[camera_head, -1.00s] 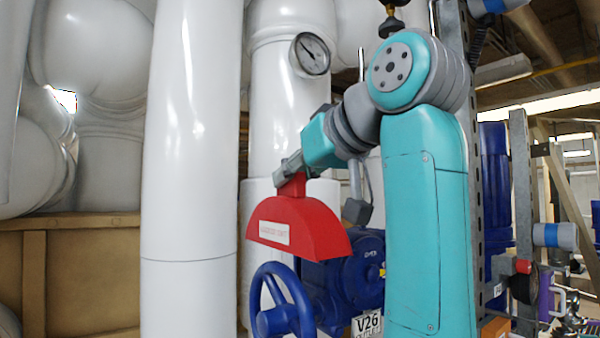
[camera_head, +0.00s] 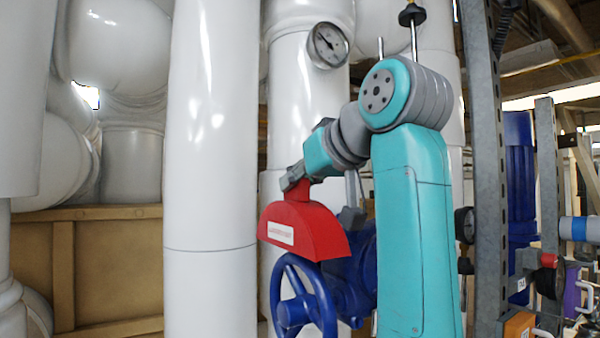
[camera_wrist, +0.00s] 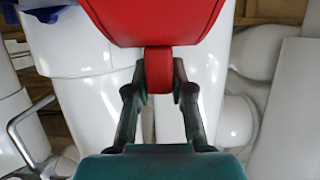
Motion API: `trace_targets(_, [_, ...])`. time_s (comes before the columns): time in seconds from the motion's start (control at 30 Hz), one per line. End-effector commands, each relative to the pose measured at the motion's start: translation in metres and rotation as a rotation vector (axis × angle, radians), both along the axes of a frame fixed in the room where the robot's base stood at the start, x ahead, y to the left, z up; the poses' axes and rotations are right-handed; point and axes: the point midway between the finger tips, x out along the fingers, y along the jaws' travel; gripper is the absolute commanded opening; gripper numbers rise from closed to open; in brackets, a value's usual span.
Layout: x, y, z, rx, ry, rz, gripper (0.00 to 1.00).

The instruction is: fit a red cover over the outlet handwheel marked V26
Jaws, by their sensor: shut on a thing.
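The red cover (camera_head: 303,229) is a half-round shell with a white label, held by my gripper (camera_head: 293,184) from above. In the wrist view my gripper (camera_wrist: 159,82) has both fingers shut on the tab of the red cover (camera_wrist: 155,20). The blue handwheel (camera_head: 301,303) is just below the cover in the head view, and the cover's lower edge overlaps its top in the picture. I cannot tell whether they touch. The V26 plate is not visible now; my arm stands in front of that area.
A tall white pipe (camera_head: 210,180) stands left of the handwheel. Another white pipe with a pressure gauge (camera_head: 328,45) rises behind. A grey perforated steel post (camera_head: 484,180) stands right of my arm. A wooden crate (camera_head: 110,260) is at the lower left.

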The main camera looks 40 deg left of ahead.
Motion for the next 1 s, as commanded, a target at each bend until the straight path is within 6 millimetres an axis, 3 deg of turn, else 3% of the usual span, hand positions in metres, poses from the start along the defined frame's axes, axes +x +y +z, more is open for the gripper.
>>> trace_targets(1.0, [0.000, 0.000, -0.061, 0.000, 0.001, 0.000, 0.00])
